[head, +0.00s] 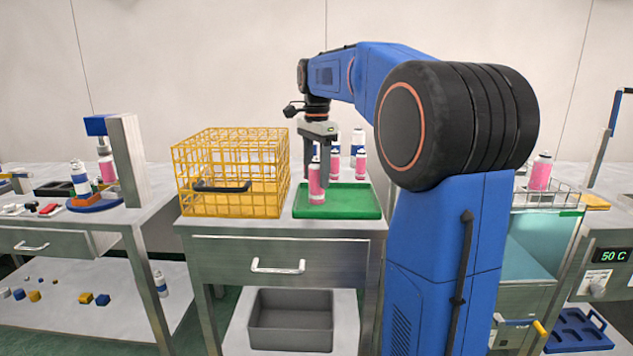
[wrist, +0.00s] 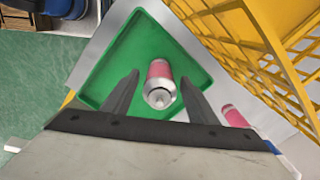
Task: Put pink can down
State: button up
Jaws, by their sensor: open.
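The pink can (head: 316,182) stands upright on the green tray (head: 350,206), near the tray's left part in the head view. In the wrist view the pink can (wrist: 159,82) shows from above, on the green tray (wrist: 104,84). My gripper (head: 318,165) points down at the can, with its fingers around the can's upper part. In the wrist view my gripper (wrist: 160,88) has one finger on each side of the can, with gaps between fingers and can. The jaws are open.
A yellow wire basket (head: 232,172) stands close left of the tray. Other pink and white cans (head: 358,140) stand behind the tray. A crimping stand (head: 128,160) is on the left bench. A wire rack with a pink can (head: 541,172) is at right.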

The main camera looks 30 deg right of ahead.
notch_tip(320, 180, up, 10)
jog(key=shift+f, duration=0.25)
jog(key=s+a+f+n+t, duration=0.1)
jog(key=s+a+f+n, duration=0.4)
jog(key=s+f, duration=0.4)
jog(key=s+a+f+n+t, duration=0.2)
jog(key=s+a+f+n, duration=0.3)
jog(key=s+f, duration=0.5)
jog(key=s+a+f+n+t, duration=0.1)
jog(key=s+a+f+n, duration=0.4)
jog(key=s+f+n, duration=0.3)
jog(key=s+f, duration=0.1)
jog(key=s, duration=0.2)
jog(key=shift+s+a+f+t, duration=0.25)
jog(key=shift+a+f+t, duration=0.1)
jog(key=shift+f+t, duration=0.05)
jog(key=shift+c, duration=0.7)
